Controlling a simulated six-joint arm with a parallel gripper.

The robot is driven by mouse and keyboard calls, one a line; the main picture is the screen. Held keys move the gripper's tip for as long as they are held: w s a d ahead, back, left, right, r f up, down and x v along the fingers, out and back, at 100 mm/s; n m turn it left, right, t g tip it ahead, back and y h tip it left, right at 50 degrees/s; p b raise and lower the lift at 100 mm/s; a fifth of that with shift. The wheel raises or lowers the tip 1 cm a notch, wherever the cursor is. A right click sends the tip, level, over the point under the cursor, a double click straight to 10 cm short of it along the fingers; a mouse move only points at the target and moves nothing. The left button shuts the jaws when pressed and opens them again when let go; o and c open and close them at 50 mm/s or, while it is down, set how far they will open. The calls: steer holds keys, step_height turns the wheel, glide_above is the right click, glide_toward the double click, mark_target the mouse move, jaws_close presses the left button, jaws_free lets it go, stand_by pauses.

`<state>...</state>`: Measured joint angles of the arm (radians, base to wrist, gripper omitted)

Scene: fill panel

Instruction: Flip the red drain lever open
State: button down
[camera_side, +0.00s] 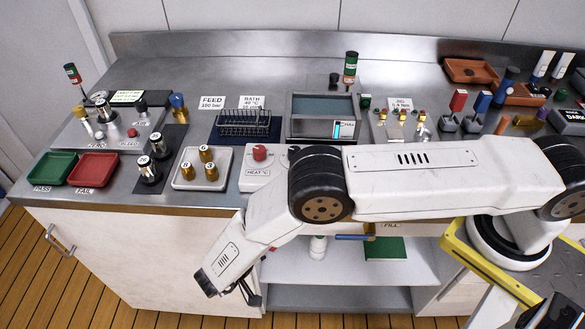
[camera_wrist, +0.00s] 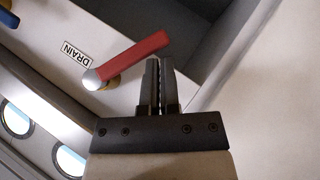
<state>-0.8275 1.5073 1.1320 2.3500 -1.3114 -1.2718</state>
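The red drain lever (camera_wrist: 135,58) shows in the wrist view, slanting up to the right from a silver pivot (camera_wrist: 92,80) on a brass-coloured fitting. A DRAIN label (camera_wrist: 76,54), upside down in this view, is beside it. My gripper (camera_wrist: 160,62) points up the picture, its two dark fingers close together with only a thin gap and nothing seen between them. The fingertips are just below the lever's free end; I cannot tell whether they touch it. In the side view my gripper (camera_side: 250,290) hangs low in front of the bench, and my arm mostly hides the lever area.
In the side view, a blue lever (camera_side: 355,237) is by the FILL label (camera_side: 390,225) under the bench edge, above an open shelf (camera_side: 350,268). A cabinet front (camera_side: 130,262) is left of my gripper. The wooden floor ahead is clear.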

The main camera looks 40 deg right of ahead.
steer(key=shift+s+d+f, duration=0.9)
steer(key=shift+s+f, duration=0.05)
steer(key=shift+f, duration=0.25)
steer(key=a, duration=1)
stand_by(0.7)
stand_by(0.4)
